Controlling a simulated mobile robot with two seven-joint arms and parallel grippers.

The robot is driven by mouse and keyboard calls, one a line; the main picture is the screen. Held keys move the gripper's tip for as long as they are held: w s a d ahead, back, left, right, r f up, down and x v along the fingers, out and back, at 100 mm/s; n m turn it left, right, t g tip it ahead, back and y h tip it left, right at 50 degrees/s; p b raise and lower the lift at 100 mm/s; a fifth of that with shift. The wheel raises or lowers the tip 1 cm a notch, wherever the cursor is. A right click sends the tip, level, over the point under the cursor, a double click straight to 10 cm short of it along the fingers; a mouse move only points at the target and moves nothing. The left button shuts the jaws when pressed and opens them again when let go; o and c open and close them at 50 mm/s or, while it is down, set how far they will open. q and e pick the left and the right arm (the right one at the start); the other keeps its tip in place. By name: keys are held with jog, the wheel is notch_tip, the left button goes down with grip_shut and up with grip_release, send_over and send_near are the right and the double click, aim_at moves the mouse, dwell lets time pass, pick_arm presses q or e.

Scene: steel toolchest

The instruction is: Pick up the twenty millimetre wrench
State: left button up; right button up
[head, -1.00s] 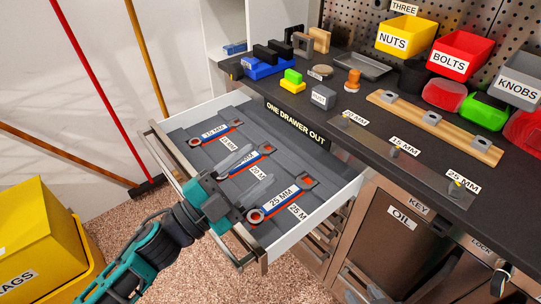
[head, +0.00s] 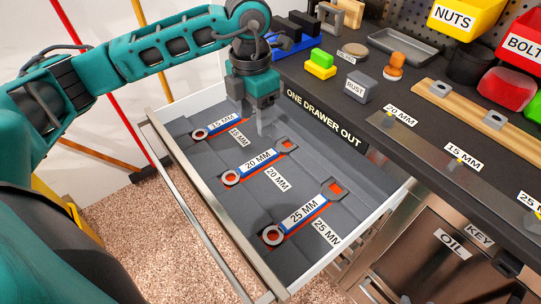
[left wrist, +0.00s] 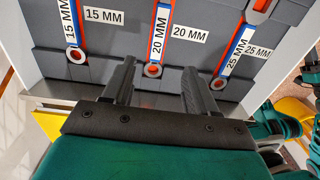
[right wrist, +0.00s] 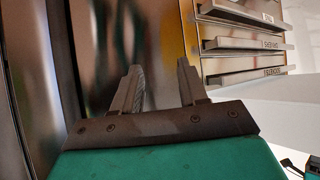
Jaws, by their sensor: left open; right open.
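The 20 mm wrench (head: 258,160) lies in the middle recess of the open drawer, between the 15 mm wrench (head: 222,122) and the 25 mm wrench (head: 303,210). It has a blue label on its shank and a ring end toward the drawer front. In the left wrist view the 20 mm wrench (left wrist: 159,30) lies beyond my fingers, its ring between the fingertips in the picture. My left gripper (head: 252,119) is open and empty above the back part of the drawer. My right gripper (right wrist: 159,66) is open and empty, seen only in the right wrist view.
The drawer's front rail (head: 205,205) and side walls surround the wrenches. The dark worktop (head: 345,118) stands above the drawer's back edge, with a grey block (head: 354,87) and other items. Steel cabinet fronts (right wrist: 245,25) are near my right gripper.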

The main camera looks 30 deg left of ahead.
pick_arm(q)
send_over(260, 159)
jog(key=f, duration=0.7)
jog(key=shift+s+a+f, duration=0.1)
jog(key=shift+s+a, duration=0.15)
jog(key=shift+s, duration=0.1)
jog(key=shift+w+d+f+b, duration=0.15)
jog(key=shift+f, duration=1.25)
jog(key=shift+w+d+f+b, duration=0.1)
jog(key=shift+f+b, duration=0.05)
jog(key=shift+f, duration=1.2)
grip_shut()
